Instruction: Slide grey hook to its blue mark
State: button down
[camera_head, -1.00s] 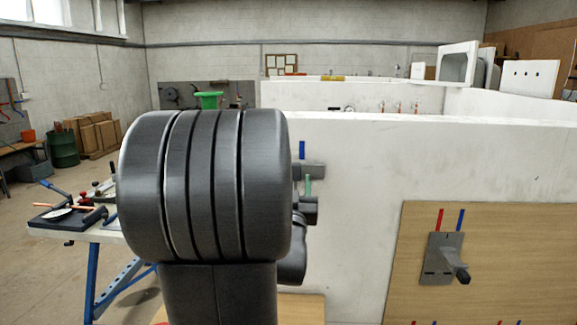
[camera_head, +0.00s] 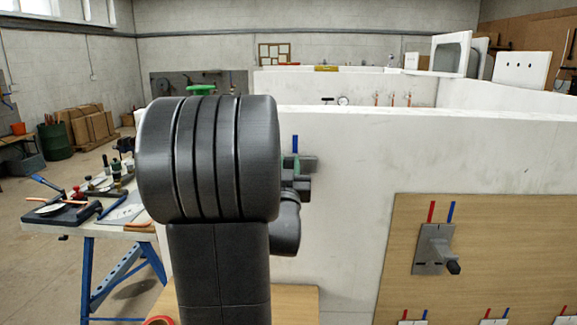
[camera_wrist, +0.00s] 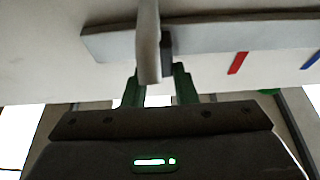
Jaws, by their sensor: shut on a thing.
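In the wrist view, the grey hook (camera_wrist: 148,40) stands out in front of a long grey plate (camera_wrist: 230,38) on the white wall. The green fingers of my gripper (camera_wrist: 159,73) are shut on the hook, one on either side. The red mark (camera_wrist: 238,62) is to the right of the hook, and the blue mark (camera_wrist: 311,61) is further right at the picture's edge. My arm hides most of the gripper and the hook there.
A bench (camera_head: 60,225) with tools stands at left. A green object (camera_head: 202,89) shows above my arm.

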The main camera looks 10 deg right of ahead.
jog(key=shift+f, duration=0.1)
jog(key=shift+d+f+b, duration=0.1)
jog(key=shift+d+b, duration=0.1)
jog(key=shift+b, duration=0.4)
jog(key=shift+s+d+b, duration=0.2)
jog(key=shift+d+b, duration=0.25)
jog(key=shift+b, duration=0.35)
jog(key=c, duration=1.2)
grip_release()
jog(key=shift+o, duration=0.2)
jog(key=b+v, duration=0.3)
jog(key=v, duration=1)
jog(key=shift+s+b, duration=0.3)
jog(key=shift+s, duration=0.05)
